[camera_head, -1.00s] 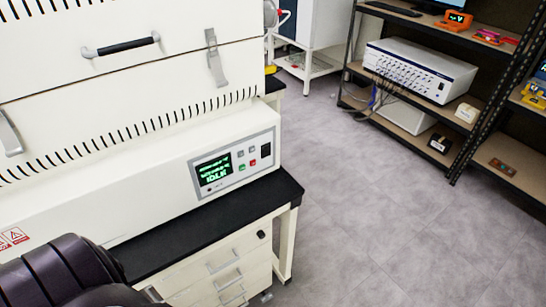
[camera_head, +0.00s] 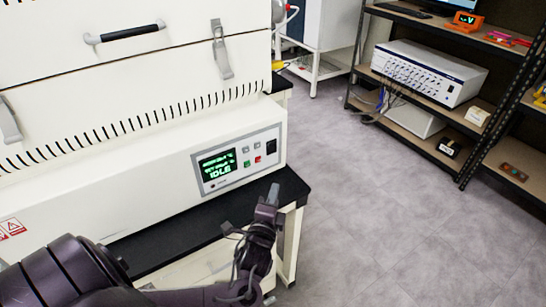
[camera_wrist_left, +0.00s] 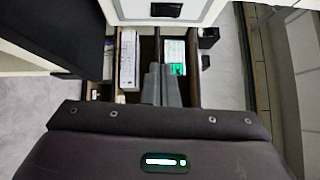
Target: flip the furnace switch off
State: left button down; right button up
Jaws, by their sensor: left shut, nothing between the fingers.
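The white furnace (camera_head: 120,160) fills the left of the head view. Its grey control panel (camera_head: 224,185) has a lit green display (camera_head: 217,169) reading IDLE, a few small buttons, and a black rocker switch (camera_head: 272,146) at its right end. I cannot tell which way the rocker is set. My left gripper (camera_head: 273,194) is below and in front of the panel, apart from the switch, pointing up. In the left wrist view its fingers (camera_wrist_left: 161,84) are together and empty. The switch cannot be made out there. My right gripper is not in view.
The furnace stands on a black-topped bench (camera_head: 190,222). A shelf rack (camera_head: 400,85) with a white instrument (camera_head: 425,72) stands at the back right. Grey floor (camera_head: 390,220) between them is clear. The left wrist view shows compartments holding a white box (camera_wrist_left: 128,60).

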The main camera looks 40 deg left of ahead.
pick_arm(q)
jog(key=shift+s+r, duration=0.1)
jog(key=shift+r, duration=0.5)
jog(key=p, duration=0.2)
send_near(276, 145)
jog(key=w+d, duration=0.1)
jog(key=w, duration=0.3)
jog(key=shift+w+a, duration=0.35)
jog(key=shift+a, duration=0.45)
jog(key=shift+w+a, duration=0.4)
jog(key=shift+a, duration=0.4)
